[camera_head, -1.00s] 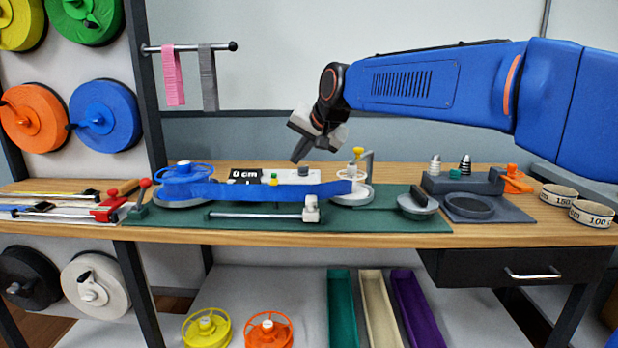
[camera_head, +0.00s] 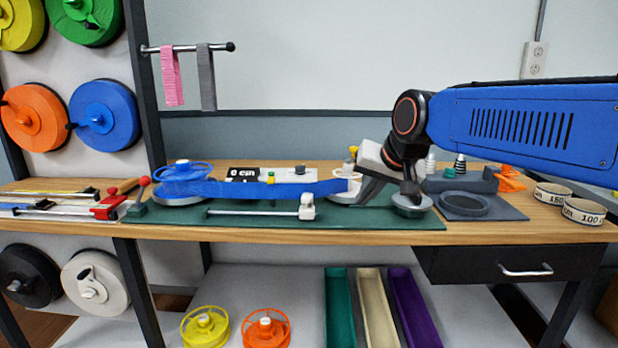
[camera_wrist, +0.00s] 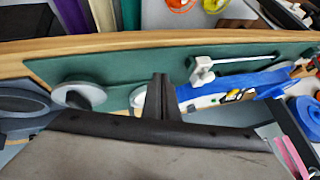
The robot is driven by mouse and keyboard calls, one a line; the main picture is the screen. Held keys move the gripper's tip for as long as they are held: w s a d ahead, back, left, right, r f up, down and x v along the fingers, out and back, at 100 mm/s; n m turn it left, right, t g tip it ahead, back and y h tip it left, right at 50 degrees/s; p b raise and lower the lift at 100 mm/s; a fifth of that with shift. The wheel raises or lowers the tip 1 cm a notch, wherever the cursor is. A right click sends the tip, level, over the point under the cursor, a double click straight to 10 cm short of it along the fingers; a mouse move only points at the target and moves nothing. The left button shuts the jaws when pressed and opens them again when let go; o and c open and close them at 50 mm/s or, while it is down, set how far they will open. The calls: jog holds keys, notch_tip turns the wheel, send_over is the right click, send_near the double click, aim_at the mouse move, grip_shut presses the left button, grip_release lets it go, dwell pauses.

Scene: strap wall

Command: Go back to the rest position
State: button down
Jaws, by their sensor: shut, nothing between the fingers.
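My gripper (camera_head: 366,192) hangs at the right part of the green mat (camera_head: 240,221) on the workbench, shut and empty. In the head view it overlaps the right end of the blue strap (camera_head: 260,190) and the small pale disc there. In the wrist view its closed fingers (camera_wrist: 160,97) point over the green mat, with nothing between them. The blue strap runs from the blue spool (camera_head: 183,172) at the left to that pale disc.
A grey holder with a round dish (camera_head: 465,205) and two tape rolls (camera_head: 583,211) stand to the right. A slide bar with a white block (camera_head: 307,207) lies along the mat's front. A rail with pink and grey straps (camera_head: 207,78) hangs at upper left. The space above the bench's middle is clear.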

jog(key=s+d+f+h, duration=0.1)
jog(key=s+d+f, duration=0.4)
jog(key=s, duration=0.4)
jog(key=s+d+f+n+g+h, duration=0.1)
jog(key=s+d+f, duration=0.5)
jog(key=s+f, duration=0.2)
jog(key=s+d+f+g+h, duration=0.1)
jog(key=s+d+f, duration=0.4)
jog(key=s, duration=0.4)
jog(key=shift+s+d+f, duration=0.2)
jog(key=shift+s+f, duration=0.2)
jog(key=shift+f, duration=0.4)
